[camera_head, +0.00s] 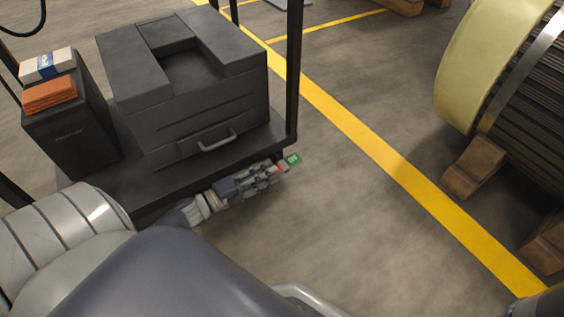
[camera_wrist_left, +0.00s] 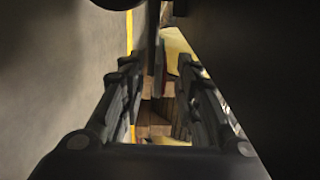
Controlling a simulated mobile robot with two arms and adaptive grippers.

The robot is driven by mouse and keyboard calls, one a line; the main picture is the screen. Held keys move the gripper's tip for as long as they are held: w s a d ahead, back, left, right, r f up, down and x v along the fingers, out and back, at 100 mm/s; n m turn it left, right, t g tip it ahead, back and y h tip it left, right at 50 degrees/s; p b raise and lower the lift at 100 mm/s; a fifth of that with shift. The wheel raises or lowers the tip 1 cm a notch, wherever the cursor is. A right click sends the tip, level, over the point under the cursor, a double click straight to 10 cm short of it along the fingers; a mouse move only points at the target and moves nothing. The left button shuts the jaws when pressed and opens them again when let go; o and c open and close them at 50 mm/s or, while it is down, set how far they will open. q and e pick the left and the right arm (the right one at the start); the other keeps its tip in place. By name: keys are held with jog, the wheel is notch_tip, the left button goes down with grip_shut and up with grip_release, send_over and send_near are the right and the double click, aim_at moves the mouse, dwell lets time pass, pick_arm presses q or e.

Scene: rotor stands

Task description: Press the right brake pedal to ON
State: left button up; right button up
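A small green tag (camera_head: 293,159) with white marks, too small to read surely, shows by the near right corner of the black cart (camera_head: 150,195) in the head view. A red patch (camera_head: 280,168) sits beside it. They appear to belong to a brake pedal, whose body is mostly hidden by my gripper. My left gripper (camera_head: 268,175) is right at the red patch, low beside the cart edge; I cannot tell whether it touches. In the left wrist view its two finger rows (camera_wrist_left: 160,85) stand apart, with a thin dark upright piece (camera_wrist_left: 159,67) beyond them. My right gripper is not seen.
The cart carries a dark grey case (camera_head: 190,90) with a handle, and a black box (camera_head: 70,125) with orange cloths (camera_head: 49,95). A black post (camera_head: 294,70) rises at its right. A rotor (camera_head: 515,80) on wooden chocks (camera_head: 472,168) stands right. Floor between is clear.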

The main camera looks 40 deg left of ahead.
aim_at(282, 165)
pick_arm(q)
jog(key=b+x, duration=0.2)
jog(key=x, duration=0.2)
jog(key=shift+w+f, duration=0.15)
jog(key=shift+w, duration=0.05)
jog(key=shift+w+d, duration=0.3)
jog(key=shift+w, duration=0.3)
grip_shut()
